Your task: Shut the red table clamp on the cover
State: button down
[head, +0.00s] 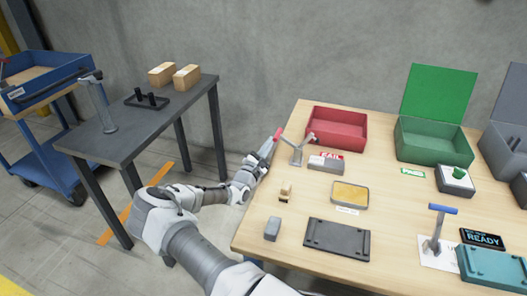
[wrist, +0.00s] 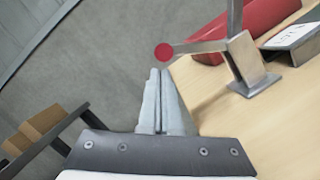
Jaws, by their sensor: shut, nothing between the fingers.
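The red-tipped table clamp (head: 297,154) stands at the table's back left edge. It has a grey metal post and foot, and a lever reaching left to a red end; another arm rises to the right. In the wrist view the clamp (wrist: 250,70) is at upper right, and its red knob (wrist: 164,50) lies just beyond my fingertips. My gripper (wrist: 160,72) is shut and empty, its tips close to the knob; I cannot tell whether they touch. In the head view my gripper (head: 269,152) is beside the clamp's left side. I cannot tell which piece is the cover.
A grey block (head: 326,164) with a FAIL label lies right of the clamp, before a red bin (head: 337,130). A yellow-topped tin (head: 350,194) and dark plate (head: 337,239) lie nearer. A blue-handled clamp (head: 437,230) stands at right. A dark side table (head: 122,143) is left.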

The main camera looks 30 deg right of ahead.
jog(key=shift+s+d+r, duration=0.1)
jog(key=shift+r, duration=0.15)
jog(key=shift+r, duration=0.1)
jog(key=shift+r+m+p, duration=0.25)
jog(key=shift+m+p, duration=0.15)
jog(key=shift+p, duration=0.2)
